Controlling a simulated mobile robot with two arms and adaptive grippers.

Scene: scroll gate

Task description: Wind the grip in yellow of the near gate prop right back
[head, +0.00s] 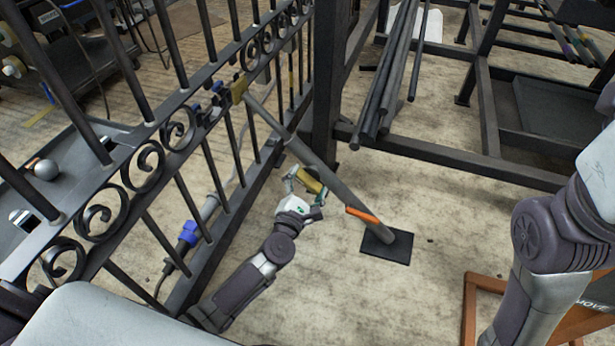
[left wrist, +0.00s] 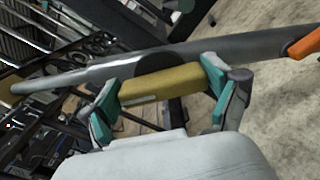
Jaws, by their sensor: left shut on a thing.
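The gate prop (head: 330,180) is a grey tube that slants from a bracket (head: 239,88) on the gate (head: 181,132) down to a dark foot plate (head: 385,246) on the floor. It has an orange part (head: 362,215) near its lower end. The yellow grip (head: 310,183) sits beside the tube, and a dark round hub joins the two in the left wrist view. My left gripper (head: 303,187) is shut on the yellow grip (left wrist: 150,85), one teal fingertip at each end of it. My right arm shows at the right; its gripper is out of view.
A black metal rack (head: 440,152) with long dark bars (head: 393,70) stands behind the prop. A cable with a blue connector (head: 188,235) lies along the gate's foot. A wooden-framed board (head: 480,300) stands at the lower right. The floor around the foot plate is clear.

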